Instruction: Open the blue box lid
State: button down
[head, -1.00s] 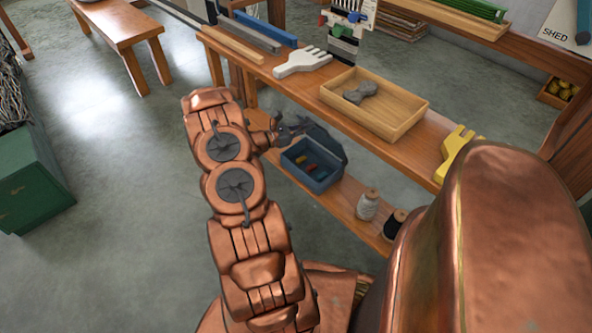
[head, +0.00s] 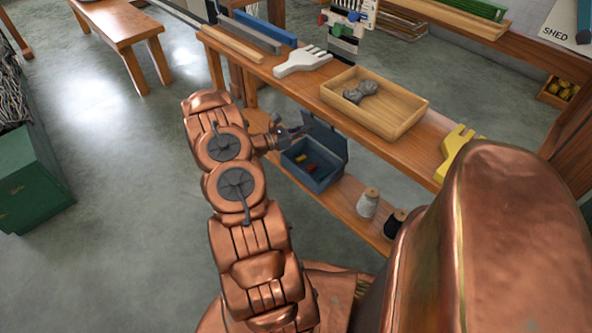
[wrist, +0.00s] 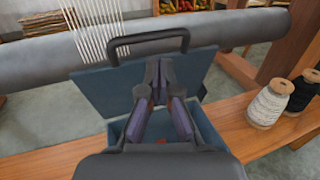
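The blue box (head: 312,178) sits on the lower shelf, with red and yellow items inside. Its lid (head: 326,142) is raised and stands up at the back edge of the box. In the wrist view the lid (wrist: 105,88) fills the middle, with a dark handle (wrist: 122,42) along its upper edge. My gripper (head: 298,130) is at the left of the lid, above the box.
A white spool (head: 368,203) and a black spool (head: 395,222) stand right of the box on the lower shelf (head: 345,208). The tabletop above holds a wooden tray (head: 405,122) with a grey skein, a white comb (head: 303,62) and a yellow comb (head: 455,150).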

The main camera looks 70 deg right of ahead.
jog(key=shift+w+a+f, duration=0.35)
jog(key=shift+a+f, duration=0.3)
jog(key=shift+f, duration=0.1)
jog(key=w+a, duration=0.6)
jog(key=a, duration=0.4)
jog(key=shift+a+p, duration=0.15)
jog(key=shift+p, duration=0.2)
dwell(0.6)
jog(key=w+a+r+m+t+y+p, duration=0.15)
jog(key=a+r+p, duration=0.3)
jog(key=r, duration=0.45)
jog(key=w+a+r+m+y+p, duration=0.1)
jog(key=a+r+m+y+p, duration=0.15)
jog(key=a+r, duration=0.55)
jog(key=w+a+r+m+y+p, duration=0.1)
jog(key=a+r+m+p, duration=0.2)
jog(key=r, duration=0.8)
jog(key=s+a+r+t+y+p, duration=0.2)
jog(key=a+r+p, duration=0.3)
jog(key=a+r, duration=0.3)
jog(key=s+a+r+m+t+y+p, duration=0.1)
jog(key=a+r+t+p, duration=0.3)
jog(key=a, duration=1.1)
jog(key=s+a+r+t+y+p, duration=0.3)
jog(key=a+r+p, duration=0.5)
jog(key=a+r, duration=0.4)
jog(key=shift+s+r+m+t+y, duration=0.3)
jog(key=shift+s+r+t+y, duration=0.1)
jog(key=shift+r+t+y, duration=0.15)
jog(key=shift+d, duration=0.15)
